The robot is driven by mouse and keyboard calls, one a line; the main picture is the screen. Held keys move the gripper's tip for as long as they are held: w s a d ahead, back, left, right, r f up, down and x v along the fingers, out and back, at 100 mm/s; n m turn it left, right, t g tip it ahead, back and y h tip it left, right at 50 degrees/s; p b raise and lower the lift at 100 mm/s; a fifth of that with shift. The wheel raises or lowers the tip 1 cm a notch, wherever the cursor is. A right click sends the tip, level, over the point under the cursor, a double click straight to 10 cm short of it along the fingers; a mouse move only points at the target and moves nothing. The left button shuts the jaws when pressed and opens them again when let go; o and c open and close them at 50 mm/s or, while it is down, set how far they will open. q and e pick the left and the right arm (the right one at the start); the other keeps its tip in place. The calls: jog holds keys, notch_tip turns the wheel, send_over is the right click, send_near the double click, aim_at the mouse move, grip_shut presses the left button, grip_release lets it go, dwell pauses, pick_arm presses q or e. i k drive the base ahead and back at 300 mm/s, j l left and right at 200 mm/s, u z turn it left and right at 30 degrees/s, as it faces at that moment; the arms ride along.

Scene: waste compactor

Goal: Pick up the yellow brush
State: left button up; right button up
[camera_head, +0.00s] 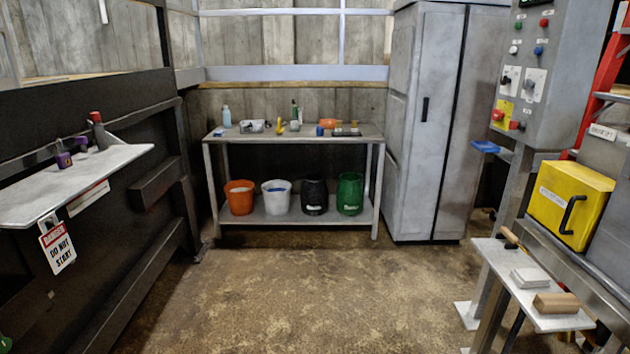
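A small yellow object (280,125), which looks like the yellow brush, stands on top of the grey workbench (350,141) at the back. It is too small for me to make out its bristles or handle. Other small items stand close on both sides of it. Neither of my grippers is in view, and nothing covers the yellow object.
The bench also holds a spray-like bottle (226,117) and an orange item (328,123). Several buckets, one orange (239,197), stand on its lower shelf. A grey cabinet (425,120) is right of it. A side shelf (550,321) juts in at right. The middle floor is clear.

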aim_at(280, 129)
jog(key=i, duration=4.35)
jog(key=i+u, duration=0.1)
jog(key=i, duration=0.6)
jog(key=i+l+u, duration=0.1)
jog(key=i, duration=0.6)
